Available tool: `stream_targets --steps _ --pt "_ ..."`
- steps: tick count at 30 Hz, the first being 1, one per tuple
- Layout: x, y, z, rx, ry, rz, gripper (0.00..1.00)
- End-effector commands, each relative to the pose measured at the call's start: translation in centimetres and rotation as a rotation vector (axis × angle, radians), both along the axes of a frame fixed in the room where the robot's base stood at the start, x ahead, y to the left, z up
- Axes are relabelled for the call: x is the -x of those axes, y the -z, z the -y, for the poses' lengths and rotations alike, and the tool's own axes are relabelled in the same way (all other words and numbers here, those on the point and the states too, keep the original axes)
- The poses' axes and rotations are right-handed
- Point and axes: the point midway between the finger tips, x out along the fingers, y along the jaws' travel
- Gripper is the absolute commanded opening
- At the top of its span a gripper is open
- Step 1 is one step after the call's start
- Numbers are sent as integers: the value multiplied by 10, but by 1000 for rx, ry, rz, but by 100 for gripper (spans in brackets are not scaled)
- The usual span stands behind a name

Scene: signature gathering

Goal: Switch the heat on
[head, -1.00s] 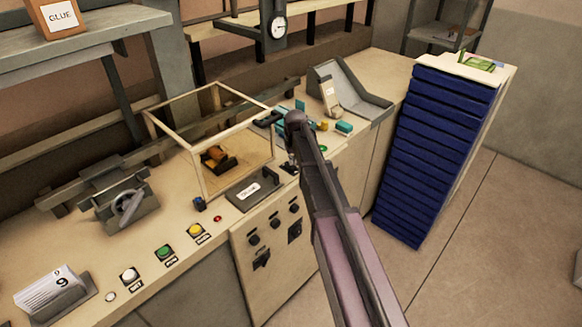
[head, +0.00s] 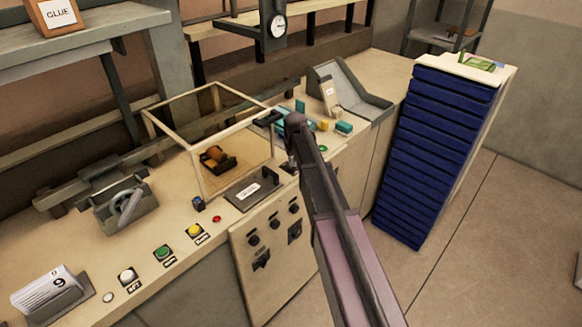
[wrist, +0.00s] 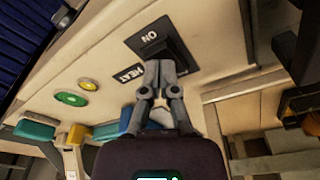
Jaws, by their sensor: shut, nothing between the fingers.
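The heat switch (wrist: 178,48) is a dark block on the cream panel in the wrist view. It has an ON plate (wrist: 148,37) and a HEAT label (wrist: 127,74) beside it. My gripper (wrist: 160,66) is shut and empty, with its fingertips at the lower edge of the switch. I cannot tell whether they touch it or which way the switch is set. In the head view my arm covers this part of the bench, and the switch cannot be made out there.
Green (wrist: 71,99) and yellow (wrist: 89,85) round buttons sit near the switch. In the head view, a glass-like framed box (head: 205,176) stands left of my arm. A stack of blue trays (head: 430,150) stands to the right. Open floor lies at lower right.

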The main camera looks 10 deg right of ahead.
Motion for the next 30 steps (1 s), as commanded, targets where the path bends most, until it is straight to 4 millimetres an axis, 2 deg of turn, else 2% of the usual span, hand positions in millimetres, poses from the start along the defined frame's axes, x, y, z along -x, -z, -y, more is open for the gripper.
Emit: stream_targets --steps 24,30 --pt "0 9 0 0 0 0 0" --pt "0 5 0 0 0 0 0"
